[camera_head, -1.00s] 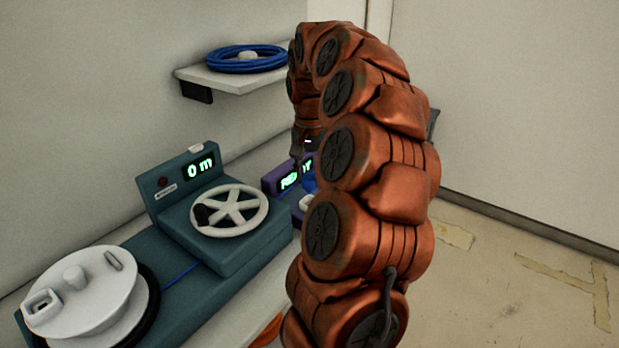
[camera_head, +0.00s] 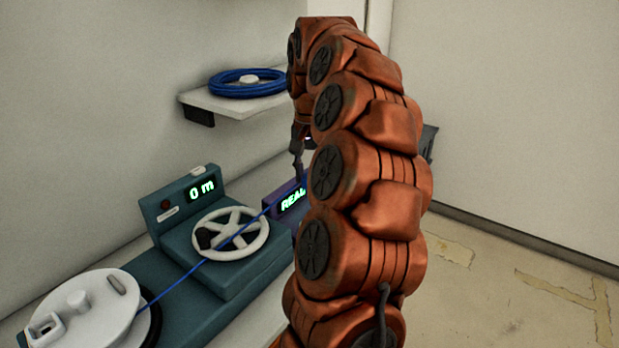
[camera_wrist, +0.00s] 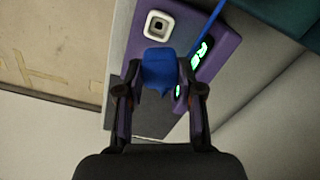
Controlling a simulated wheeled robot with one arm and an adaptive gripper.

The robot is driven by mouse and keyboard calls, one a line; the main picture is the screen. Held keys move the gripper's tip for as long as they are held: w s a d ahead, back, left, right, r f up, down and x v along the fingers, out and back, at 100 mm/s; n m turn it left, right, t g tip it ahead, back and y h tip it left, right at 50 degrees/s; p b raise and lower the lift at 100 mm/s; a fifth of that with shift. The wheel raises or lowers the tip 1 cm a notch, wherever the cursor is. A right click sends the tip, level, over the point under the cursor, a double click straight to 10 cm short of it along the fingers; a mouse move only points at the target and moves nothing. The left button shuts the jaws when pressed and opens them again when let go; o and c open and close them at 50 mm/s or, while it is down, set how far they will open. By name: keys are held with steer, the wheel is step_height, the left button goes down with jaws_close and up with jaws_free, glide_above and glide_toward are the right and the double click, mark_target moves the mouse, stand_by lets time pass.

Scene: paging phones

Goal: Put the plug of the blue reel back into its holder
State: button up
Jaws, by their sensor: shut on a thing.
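My gripper (camera_wrist: 160,76) is shut on the blue plug (camera_wrist: 159,70) in the wrist view and holds it apart from the purple box (camera_wrist: 215,58). A white square socket (camera_wrist: 158,25) on that box shows just beyond the plug. In the head view my gripper (camera_head: 299,165) is mostly hidden by my arm, and the plug cannot be made out. A blue cable (camera_head: 187,278) runs from the white reel (camera_head: 97,317) at lower left, over the spoked wheel, toward my gripper. A white block with an opening (camera_head: 45,327), possibly the holder, sits on the reel's face; it looks empty.
The teal machine (camera_head: 235,270) has a white spoked wheel (camera_head: 230,234) and a display (camera_head: 201,190) reading 0 m. The purple box also shows a lit display (camera_head: 293,201). A shelf (camera_head: 225,108) with a blue cable coil (camera_head: 240,84) juts out above. Open floor (camera_head: 500,270) lies at right.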

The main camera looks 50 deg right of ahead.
steer(key=shift+r+p, duration=1.55)
steer(key=shift+r, duration=2.2)
steer(key=shift+a, duration=0.15)
steer(key=a+b, duration=0.7)
steer(key=a, duration=1.4)
steer(key=shift+s+a, duration=0.35)
steer(key=shift+a, duration=0.05)
steer(key=a+p, duration=0.2)
steer(key=a, duration=2)
steer(key=shift+s, duration=0.3)
